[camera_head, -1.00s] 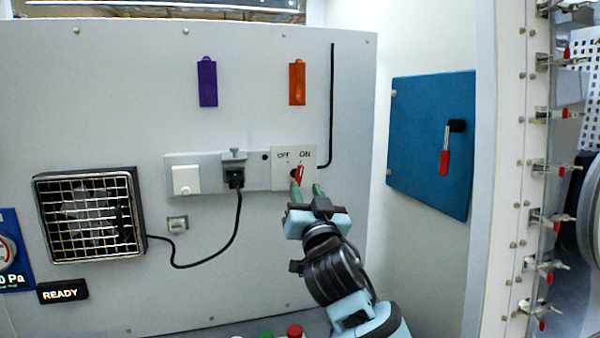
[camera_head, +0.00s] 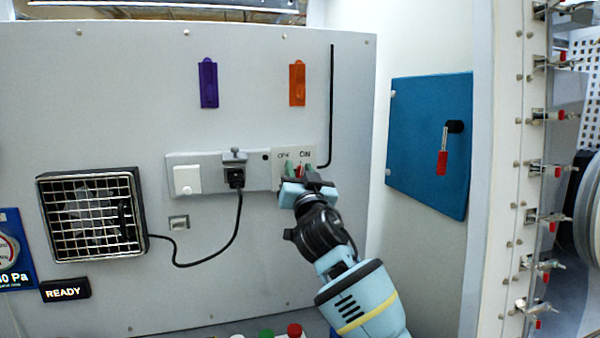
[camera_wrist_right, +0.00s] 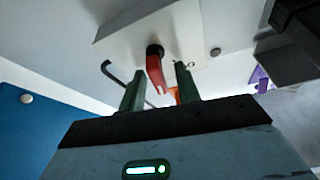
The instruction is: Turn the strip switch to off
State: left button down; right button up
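The strip switch is a red lever (camera_head: 299,171) on a pale plate (camera_head: 279,160) marked OFF at left and ON at right, at the right end of the grey power strip (camera_head: 208,159). My right gripper (camera_head: 298,170) is at the plate, its green fingers on either side of the lever. In the right wrist view the red lever (camera_wrist_right: 156,72) on its black hub stands between the two open fingers (camera_wrist_right: 160,85), with gaps visible on both sides. The gripper partly hides the lever in the head view, so its exact angle is hard to read there. My left gripper is not in view.
A black plug (camera_head: 235,177) with a hanging cable sits left of the switch. A black cable (camera_head: 331,110) runs up the panel at right. A blue door (camera_head: 425,140) with a red-handled latch is on the right wall. A fan (camera_head: 90,215) is at left.

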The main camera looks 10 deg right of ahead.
jog(key=shift+c, duration=0.3)
grip_shut()
jog(key=shift+n, duration=0.3)
jog(key=shift+a+n+y, duration=0.1)
jog(key=shift+n+y, duration=0.9)
jog(key=shift+n, duration=0.4)
jog(key=shift+o, duration=0.3)
grip_release()
